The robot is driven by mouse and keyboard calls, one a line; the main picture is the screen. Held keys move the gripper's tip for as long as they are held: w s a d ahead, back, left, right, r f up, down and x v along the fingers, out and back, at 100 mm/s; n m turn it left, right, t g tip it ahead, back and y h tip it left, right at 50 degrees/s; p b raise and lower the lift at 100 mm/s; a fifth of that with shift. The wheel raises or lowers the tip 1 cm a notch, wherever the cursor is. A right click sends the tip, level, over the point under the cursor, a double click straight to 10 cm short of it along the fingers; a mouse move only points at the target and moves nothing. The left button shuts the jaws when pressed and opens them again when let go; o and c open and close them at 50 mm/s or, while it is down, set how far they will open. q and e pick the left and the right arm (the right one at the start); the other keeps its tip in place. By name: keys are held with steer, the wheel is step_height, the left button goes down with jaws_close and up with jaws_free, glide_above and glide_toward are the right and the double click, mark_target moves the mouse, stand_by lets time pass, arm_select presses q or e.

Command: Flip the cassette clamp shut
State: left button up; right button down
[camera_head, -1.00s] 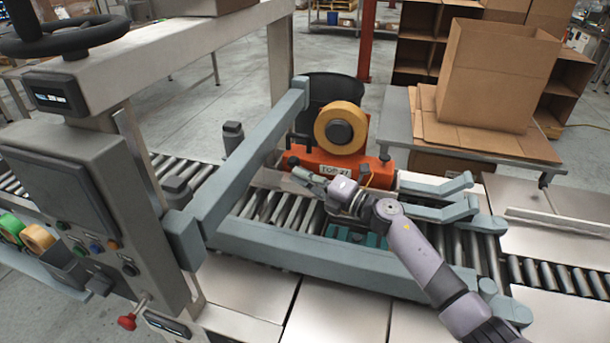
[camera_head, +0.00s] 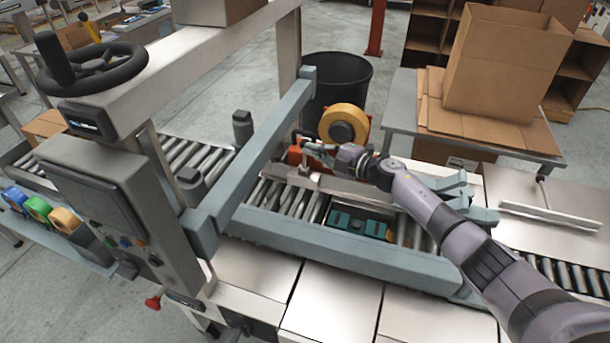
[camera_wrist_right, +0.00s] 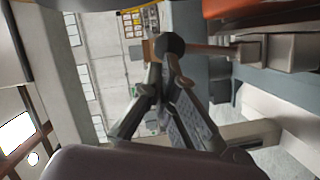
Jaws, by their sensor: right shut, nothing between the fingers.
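In the right wrist view, the clamp lever shows as a rod with a round black knob (camera_wrist_right: 171,45). The rod runs right to a metal block (camera_wrist_right: 265,52) beside the orange body. The shut fingertips (camera_wrist_right: 167,72) are right at the knob; I cannot tell whether they touch it. My left gripper is out of view.
A grey side rail (camera_head: 250,160) crosses the conveyor left of the gripper. Another grey beam (camera_head: 320,255) runs along the near side. A teal part (camera_head: 358,221) lies between the rollers. A black bin (camera_head: 335,82) stands behind the cassette, and an open carton (camera_head: 505,70) at right.

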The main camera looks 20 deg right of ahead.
steer(key=shift+w+d+r, duration=0.1)
steer(key=shift+w+d, duration=0.05)
steer(key=shift+w, duration=0.3)
stand_by(0.3)
